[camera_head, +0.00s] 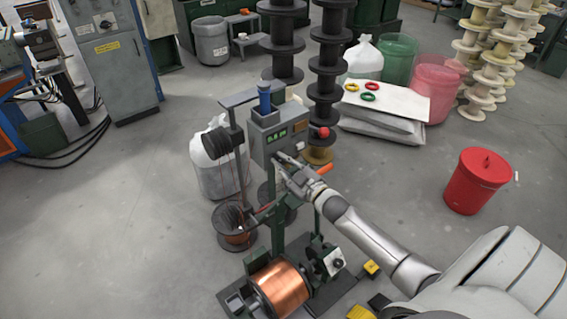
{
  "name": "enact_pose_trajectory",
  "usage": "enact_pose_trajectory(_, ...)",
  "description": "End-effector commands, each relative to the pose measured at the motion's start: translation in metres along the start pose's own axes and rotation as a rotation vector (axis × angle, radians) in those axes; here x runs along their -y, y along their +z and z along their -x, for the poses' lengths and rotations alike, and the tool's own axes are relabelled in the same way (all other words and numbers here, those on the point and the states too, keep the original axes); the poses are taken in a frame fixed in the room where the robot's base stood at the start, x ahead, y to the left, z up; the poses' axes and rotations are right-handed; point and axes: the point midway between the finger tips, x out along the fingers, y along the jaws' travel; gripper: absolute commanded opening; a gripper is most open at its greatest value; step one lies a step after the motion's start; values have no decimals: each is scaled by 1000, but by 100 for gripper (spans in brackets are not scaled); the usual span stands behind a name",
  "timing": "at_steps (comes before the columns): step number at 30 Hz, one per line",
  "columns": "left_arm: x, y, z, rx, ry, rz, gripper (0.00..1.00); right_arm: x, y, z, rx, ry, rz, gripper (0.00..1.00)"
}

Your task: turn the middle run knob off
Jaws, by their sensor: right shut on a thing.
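A grey control box (264,147) with a lit green display (277,136) stands upright on the winding machine in the middle of the head view. My right gripper (282,161) is at the lower part of the box's front face, its arm coming in from the lower right. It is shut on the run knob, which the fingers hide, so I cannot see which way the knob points. My left gripper is not in view.
An orange handle (324,168) sticks out close beside my right gripper. A copper spool (281,288) is mounted low on the machine. A red bin (478,181) stands at the right. Stacked black spools (327,82) rise behind.

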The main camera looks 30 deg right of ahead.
Motion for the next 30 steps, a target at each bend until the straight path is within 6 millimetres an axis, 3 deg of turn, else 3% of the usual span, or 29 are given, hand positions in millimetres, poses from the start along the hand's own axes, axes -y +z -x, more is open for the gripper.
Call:
enact_pose_trajectory(2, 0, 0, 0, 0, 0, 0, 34, 1, 0, 0, 1, -1, 4, 0)
enact_pose_trajectory(3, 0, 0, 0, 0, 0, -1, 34, 0, 0, 0, 1, -1, 4, 15)
enact_pose_trajectory(8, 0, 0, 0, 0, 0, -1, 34, 0, 0, 0, 1, -1, 3, 34)
enact_pose_trajectory(20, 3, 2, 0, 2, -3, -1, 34, 0, 1, 5, 1, -1, 1, 34)
enact_pose_trajectory(30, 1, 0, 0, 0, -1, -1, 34, 2, 2, 60, 4, -4, 1, 34)
